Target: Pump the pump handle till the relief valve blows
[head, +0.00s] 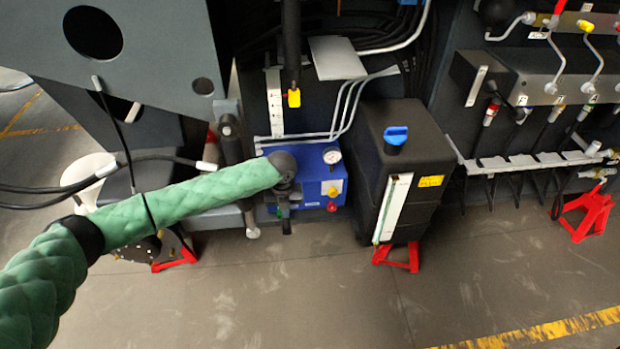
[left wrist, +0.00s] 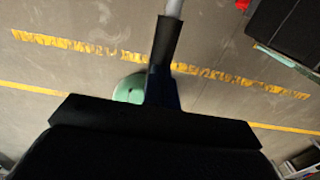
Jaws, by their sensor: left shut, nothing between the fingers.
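The blue pump block (head: 312,160) sits low on the chassis, with a round white gauge (head: 331,156), a yellow part and a red knob on its face. I cannot tell which part is the relief valve. A dark lever with a pale lower end (head: 252,232) hangs left of the block; I cannot tell whether it is the pump handle. My left gripper (head: 287,228) points down in front of the block's left part and hides it. It is shut and empty. In the left wrist view a black bar with a pale rod (left wrist: 173,8) stands ahead of it. My right gripper is out of view.
A black tank (head: 395,150) with a blue cap stands right of the pump. Red stands (head: 588,212) support the chassis. Hoses and a valve bank (head: 540,75) are at upper right. The floor in front is clear, with a yellow line (head: 540,331).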

